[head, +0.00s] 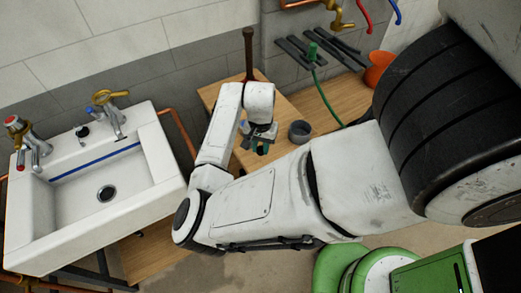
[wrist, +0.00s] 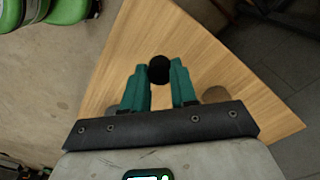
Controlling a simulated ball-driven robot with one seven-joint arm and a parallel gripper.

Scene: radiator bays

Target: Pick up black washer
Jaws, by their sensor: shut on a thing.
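The black washer (wrist: 159,69) shows in the wrist view as a small dark round shape between the tips of my gripper's green fingers. My gripper (wrist: 160,76) is shut on it, over the wooden table top (wrist: 185,40). In the head view my gripper (head: 261,145) points down over the wooden table, left of a dark grey round pot. I cannot make out the washer in the head view. Whether it touches the table is not clear.
The grey pot (head: 300,131) stands close to my gripper. A brown upright rod (head: 249,55) rises behind it. A white sink (head: 100,190) is at left. Black strips (head: 318,50), a green cord (head: 322,90) and an orange container (head: 378,70) are at the back right.

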